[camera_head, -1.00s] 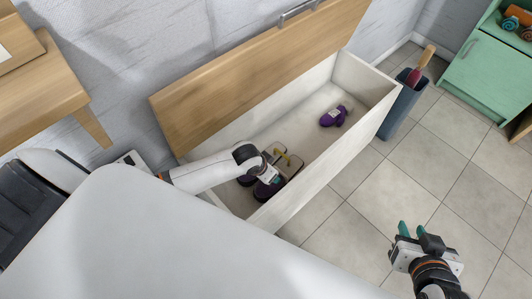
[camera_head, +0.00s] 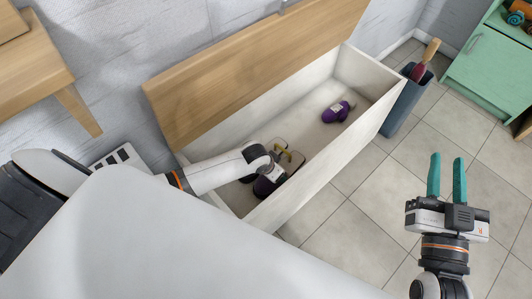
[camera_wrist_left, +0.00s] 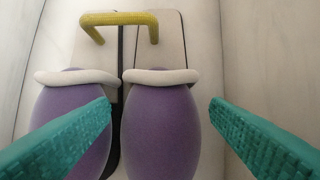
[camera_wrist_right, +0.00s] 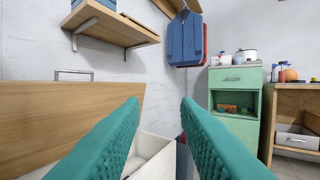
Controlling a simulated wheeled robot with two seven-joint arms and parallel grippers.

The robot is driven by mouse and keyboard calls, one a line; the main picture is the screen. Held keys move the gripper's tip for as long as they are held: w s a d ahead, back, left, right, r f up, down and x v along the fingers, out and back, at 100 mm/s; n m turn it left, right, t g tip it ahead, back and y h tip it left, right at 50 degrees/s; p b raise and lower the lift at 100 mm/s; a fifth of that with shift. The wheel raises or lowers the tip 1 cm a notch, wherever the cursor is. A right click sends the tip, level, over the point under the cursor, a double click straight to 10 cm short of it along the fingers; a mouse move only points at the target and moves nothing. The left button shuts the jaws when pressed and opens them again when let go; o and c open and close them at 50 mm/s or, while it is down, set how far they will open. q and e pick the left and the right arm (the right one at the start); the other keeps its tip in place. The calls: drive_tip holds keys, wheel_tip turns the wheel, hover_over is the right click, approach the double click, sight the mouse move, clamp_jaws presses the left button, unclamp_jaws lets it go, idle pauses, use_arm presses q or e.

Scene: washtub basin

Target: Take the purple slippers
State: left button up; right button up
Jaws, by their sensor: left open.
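Two purple slippers with white cuffs lie side by side in the left wrist view, the left slipper (camera_wrist_left: 72,125) and the right slipper (camera_wrist_left: 160,125). They are in the white chest (camera_head: 305,180), where my own left arm partly hides them in the head view. My left gripper (camera_wrist_left: 161,105) is open and empty above them. Its left finger overlaps the left slipper in the picture and its right finger is right of the right slipper. Contact cannot be told. My right gripper (camera_head: 447,165) is open and empty, raised outside the chest on the right.
Another purple item (camera_head: 336,112) lies at the chest's far end. The wooden lid (camera_head: 250,70) stands open behind. A dark bin (camera_head: 404,108) stands at the chest's right end.

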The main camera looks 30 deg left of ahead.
use_arm(q)
drive_tip(key=b+x, duration=0.1)
drive_tip(key=x, duration=0.2)
use_arm(e)
wheel_tip(320, 180, up, 6)
drive_tip(key=s+t+y, duration=0.1)
drive_tip(key=s+t, duration=0.1)
drive_tip(key=t, duration=0.3)
drive_tip(key=shift+s+r+y, duration=0.15)
drive_tip(key=shift+s+y, duration=0.25)
drive_tip(key=shift+a, duration=0.1)
use_arm(q)
drive_tip(key=c, duration=0.9)
